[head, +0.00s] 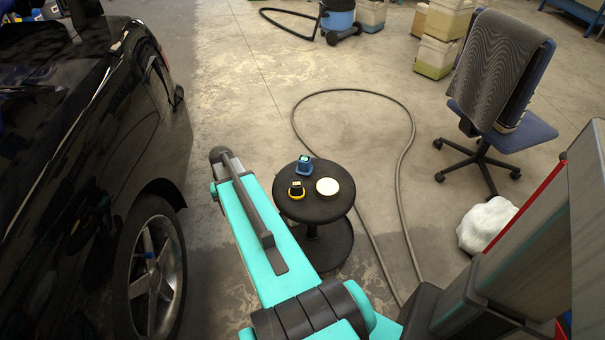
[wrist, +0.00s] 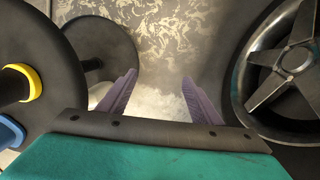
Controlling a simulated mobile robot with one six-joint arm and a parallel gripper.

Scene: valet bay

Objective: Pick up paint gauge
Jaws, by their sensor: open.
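Two small handheld devices stand on a round black stool (head: 330,205): a yellow-and-black one (head: 297,190) and a blue one (head: 304,166). Either could be the paint gauge; I cannot tell which from their looks. In the wrist view, the yellow-and-black device (wrist: 33,82) is at the left edge and the blue one (wrist: 9,131) below it, both cut off by the frame. My gripper (wrist: 157,84) is open and empty, with its two purple fingers apart, beside the stool between it and a car wheel. My arm hides the gripper in the head view.
A round tin with a pale top (head: 327,187) shares the stool. A black car (head: 75,150) with its wheel (head: 155,270) stands close on the left. A hose (head: 410,125) loops over the floor right of the stool. An office chair (head: 505,130) and white bundle (head: 484,225) are farther right.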

